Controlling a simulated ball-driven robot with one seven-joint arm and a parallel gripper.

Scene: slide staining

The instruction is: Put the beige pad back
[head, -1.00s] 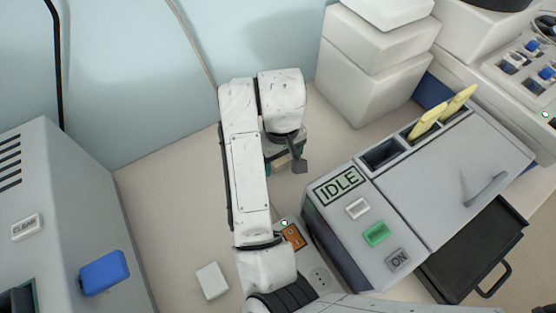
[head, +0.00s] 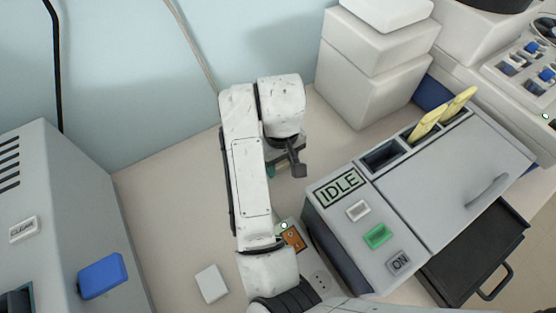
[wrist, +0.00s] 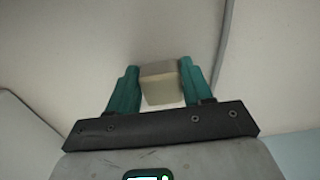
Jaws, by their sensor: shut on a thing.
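The beige pad (wrist: 160,84) is a small block held between the teal fingers of my gripper (wrist: 158,76) in the wrist view. My gripper is shut on it. In the head view my gripper (head: 283,170) is below the white wrist, over the bench left of the grey machine. My arm hides most of it there, and I cannot make out the pad in that view. How high the pad is above the bench is unclear.
White boxes (head: 372,62) stand behind. A white block (head: 211,284) and an orange switch (head: 293,237) are near my arm. Bench (head: 165,215) left of my arm is mostly clear.

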